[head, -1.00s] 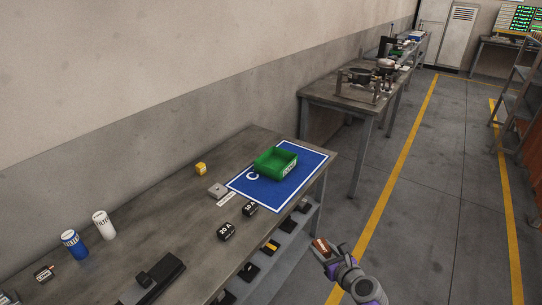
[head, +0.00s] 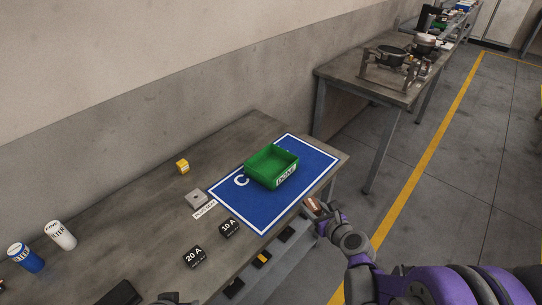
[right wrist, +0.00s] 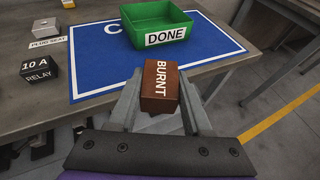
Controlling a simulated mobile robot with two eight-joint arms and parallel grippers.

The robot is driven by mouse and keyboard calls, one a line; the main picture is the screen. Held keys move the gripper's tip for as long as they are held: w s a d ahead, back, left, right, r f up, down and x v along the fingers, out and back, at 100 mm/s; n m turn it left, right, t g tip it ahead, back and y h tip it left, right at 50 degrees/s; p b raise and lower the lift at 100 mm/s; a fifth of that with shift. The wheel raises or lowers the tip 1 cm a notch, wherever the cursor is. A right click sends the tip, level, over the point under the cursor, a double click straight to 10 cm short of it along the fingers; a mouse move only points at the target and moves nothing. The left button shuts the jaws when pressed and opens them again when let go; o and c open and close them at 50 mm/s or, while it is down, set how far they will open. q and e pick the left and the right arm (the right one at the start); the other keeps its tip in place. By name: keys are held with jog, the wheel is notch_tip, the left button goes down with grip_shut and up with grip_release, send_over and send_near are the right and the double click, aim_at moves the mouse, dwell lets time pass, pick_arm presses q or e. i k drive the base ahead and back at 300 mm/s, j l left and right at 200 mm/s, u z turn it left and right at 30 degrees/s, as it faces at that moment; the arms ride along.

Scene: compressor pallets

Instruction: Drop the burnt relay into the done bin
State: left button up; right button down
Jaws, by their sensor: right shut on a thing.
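The burnt relay (right wrist: 159,84) is a small brown block marked "BURNT". My right gripper (head: 318,207) is shut on it, and the relay also shows in the head view (head: 312,205). The gripper is just off the front edge of the bench, at the near side of the blue mat. The done bin (head: 285,180) is an open green box labelled "DONE" on the blue mat (head: 262,222). It also shows in the right wrist view (right wrist: 187,33), beyond the relay, and looks empty.
On the bench (head: 130,215) are a 10 A relay (head: 229,227), a 20 A relay (head: 194,257), a grey plug seat (head: 196,199), a yellow block (head: 183,166) and two filter cans (head: 60,235). A second table (head: 350,85) stands behind. The mat around the bin is clear.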

aim_at(276, 171)
jog(key=i+l+u, duration=0.15)
jog(key=i+l, duration=0.3)
jog(key=i+l+u, duration=0.15)
jog(key=i+l, duration=0.25)
jog(key=l, duration=0.15)
